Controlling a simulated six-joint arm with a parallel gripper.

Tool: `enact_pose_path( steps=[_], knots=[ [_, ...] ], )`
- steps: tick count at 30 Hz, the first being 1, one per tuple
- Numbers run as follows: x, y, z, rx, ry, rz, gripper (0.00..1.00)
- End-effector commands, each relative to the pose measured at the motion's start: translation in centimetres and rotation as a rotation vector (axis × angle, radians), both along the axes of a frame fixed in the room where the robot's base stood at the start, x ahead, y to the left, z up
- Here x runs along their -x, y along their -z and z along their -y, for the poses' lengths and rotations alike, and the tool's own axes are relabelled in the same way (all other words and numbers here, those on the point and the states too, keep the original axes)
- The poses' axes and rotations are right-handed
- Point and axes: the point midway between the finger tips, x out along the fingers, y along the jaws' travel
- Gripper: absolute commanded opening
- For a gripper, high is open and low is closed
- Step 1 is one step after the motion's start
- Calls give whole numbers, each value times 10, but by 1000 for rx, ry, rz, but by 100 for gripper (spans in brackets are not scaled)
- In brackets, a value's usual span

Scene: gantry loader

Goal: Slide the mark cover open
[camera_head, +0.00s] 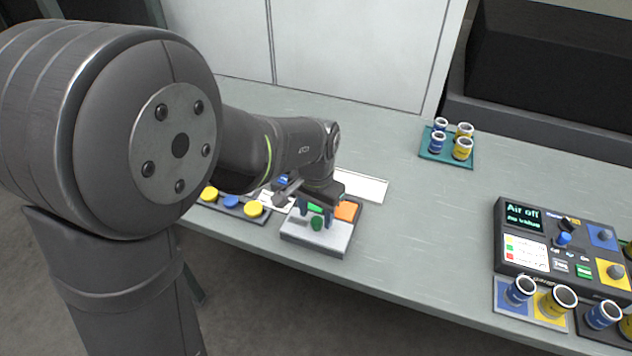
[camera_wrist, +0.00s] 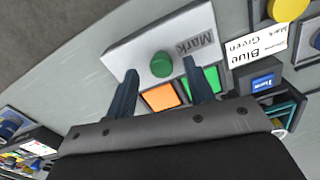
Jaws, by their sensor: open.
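The mark cover (camera_wrist: 135,48) is a pale plate with the word "Mark" and a round green knob (camera_wrist: 161,64). It lies over the front part of a dark-edged box, and it also shows in the head view (camera_head: 328,240). Behind it an orange pad (camera_wrist: 160,97) and a green pad (camera_wrist: 207,82) are uncovered. My gripper (camera_head: 316,213) is over the box. In the wrist view its open fingers (camera_wrist: 159,67) stand on either side of the knob, with gaps visible. Whether the fingertips are down at knob height is unclear.
A strip with yellow and blue round buttons (camera_head: 231,202) lies left of the box. A teal tray (camera_head: 434,157) with blue and yellow cups stands at the back. A control panel (camera_head: 540,238) reading "Air off" and more cups are at right. The table between is clear.

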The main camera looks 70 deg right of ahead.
Motion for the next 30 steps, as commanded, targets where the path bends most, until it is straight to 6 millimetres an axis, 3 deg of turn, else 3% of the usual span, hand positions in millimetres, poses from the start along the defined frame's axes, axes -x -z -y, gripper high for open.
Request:
enact_pose_path(
  steps=[12,18,24,30],
  knots=[
    [0,-101,0,5,0,0,49],
    [0,-138,0,2,0,0,49],
    [0,-155,0,-1,0,0,49],
    [0,-157,-1,-1,0,0,49]
  ],
)
